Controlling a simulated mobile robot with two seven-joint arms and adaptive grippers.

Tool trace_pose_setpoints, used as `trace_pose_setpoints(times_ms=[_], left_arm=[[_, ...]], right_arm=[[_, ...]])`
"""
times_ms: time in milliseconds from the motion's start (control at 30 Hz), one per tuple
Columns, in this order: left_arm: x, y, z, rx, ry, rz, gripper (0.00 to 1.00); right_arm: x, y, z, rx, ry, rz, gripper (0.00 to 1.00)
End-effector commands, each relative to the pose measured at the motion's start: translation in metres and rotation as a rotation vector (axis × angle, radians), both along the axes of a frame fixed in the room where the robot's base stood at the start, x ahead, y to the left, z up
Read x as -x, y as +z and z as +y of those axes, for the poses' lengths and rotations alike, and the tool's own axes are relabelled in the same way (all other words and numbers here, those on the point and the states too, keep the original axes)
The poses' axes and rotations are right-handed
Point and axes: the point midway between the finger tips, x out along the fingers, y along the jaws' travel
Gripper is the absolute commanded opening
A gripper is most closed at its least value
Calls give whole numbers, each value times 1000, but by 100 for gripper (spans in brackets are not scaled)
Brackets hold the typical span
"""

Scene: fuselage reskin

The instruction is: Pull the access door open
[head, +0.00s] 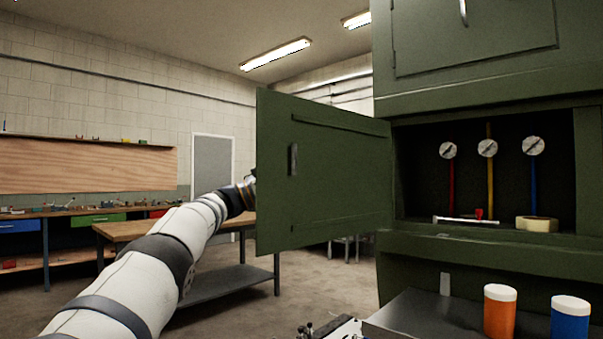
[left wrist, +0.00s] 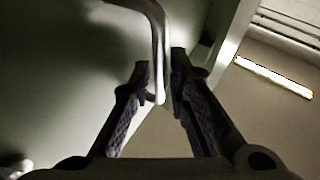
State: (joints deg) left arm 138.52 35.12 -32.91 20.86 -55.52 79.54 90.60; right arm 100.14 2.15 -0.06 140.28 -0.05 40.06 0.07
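The green access door (head: 330,190) stands wide open, swung out to the left of its cabinet bay, with its inner face and a small latch plate (head: 293,159) showing in the head view. My left arm reaches up to the door's free edge; its gripper is hidden behind the door there. In the left wrist view, a curved metal handle (left wrist: 159,40) runs down between the two dark fingers of my left gripper (left wrist: 160,66). The fingers stand close on both sides of the handle; whether they press on it is unclear. My right gripper is not in view.
The open bay holds several gauges (head: 488,148) on coloured pipes and a tape roll (head: 537,224). An orange bottle (head: 500,312) and a blue bottle (head: 570,318) stand in front. A wooden-topped workbench (head: 130,231) stands behind my left arm. Floor shows below the door.

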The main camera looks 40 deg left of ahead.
Motion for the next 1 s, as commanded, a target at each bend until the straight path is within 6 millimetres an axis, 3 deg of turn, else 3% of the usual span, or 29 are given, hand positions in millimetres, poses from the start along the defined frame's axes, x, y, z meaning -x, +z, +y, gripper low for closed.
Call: trace_pose_setpoints(times_ms=[500, 1000], left_arm=[[82, -41, 60, 2, 2, -2, 17], [88, -44, 64, 1, 1, -1, 17]], right_arm=[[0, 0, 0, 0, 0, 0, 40], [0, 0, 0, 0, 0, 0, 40]])
